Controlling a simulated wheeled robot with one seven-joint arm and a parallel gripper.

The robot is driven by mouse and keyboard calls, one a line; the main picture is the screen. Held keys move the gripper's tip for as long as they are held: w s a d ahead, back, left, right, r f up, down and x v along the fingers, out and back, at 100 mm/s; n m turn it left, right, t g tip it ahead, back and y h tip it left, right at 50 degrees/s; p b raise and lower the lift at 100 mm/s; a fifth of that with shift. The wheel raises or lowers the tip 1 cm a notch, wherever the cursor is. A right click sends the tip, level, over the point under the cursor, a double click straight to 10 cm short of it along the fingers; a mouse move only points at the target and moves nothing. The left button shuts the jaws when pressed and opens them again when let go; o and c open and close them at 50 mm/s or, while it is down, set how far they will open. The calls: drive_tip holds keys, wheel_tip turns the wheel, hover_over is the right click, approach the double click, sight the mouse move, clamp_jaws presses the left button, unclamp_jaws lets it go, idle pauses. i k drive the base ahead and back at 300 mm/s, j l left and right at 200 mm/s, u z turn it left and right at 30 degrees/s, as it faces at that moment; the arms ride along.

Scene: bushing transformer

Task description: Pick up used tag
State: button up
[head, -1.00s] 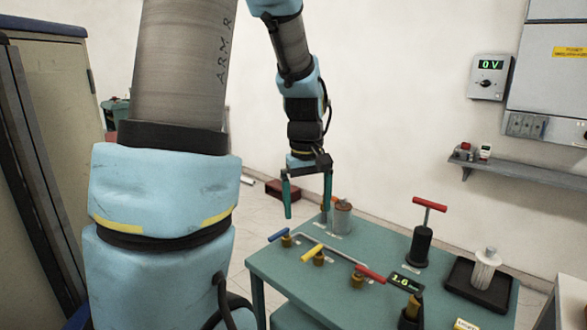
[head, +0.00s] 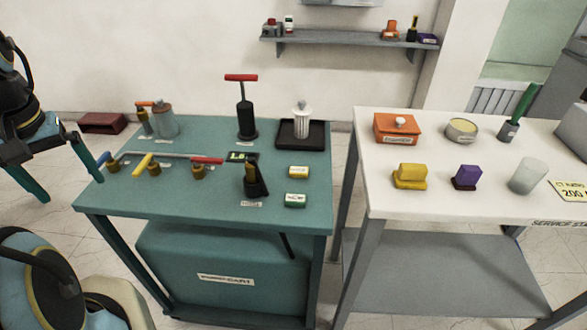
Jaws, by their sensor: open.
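Two small label-like blocks lie at the right side of the teal cart top (head: 215,133): a yellow one (head: 299,172) and a green one with a white label (head: 295,200). Their print is too small to read, so I cannot tell which is the used tag. My gripper (head: 69,188) is at the left edge of the head view, beyond the cart's left side. Its two teal fingers are wide apart with nothing between them, well away from both blocks.
The cart also holds a red-handled pump (head: 245,110), a white insulator on a black tray (head: 301,122), several coloured-handled valves, a small display (head: 242,156) and a black holder (head: 254,180). A white service stand (head: 440,200) with several items is at right. A wall shelf (head: 345,40) is behind.

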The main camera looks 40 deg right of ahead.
sight(295, 171)
drive_tip(key=l+u, duration=0.15)
drive_tip(key=u, duration=0.55)
drive_tip(key=k+l+u, duration=0.25)
drive_tip(key=k+u, duration=0.2)
drive_tip(key=k+l+u, duration=0.1)
drive_tip(key=k+u, duration=0.45)
drive_tip(key=k, duration=1)
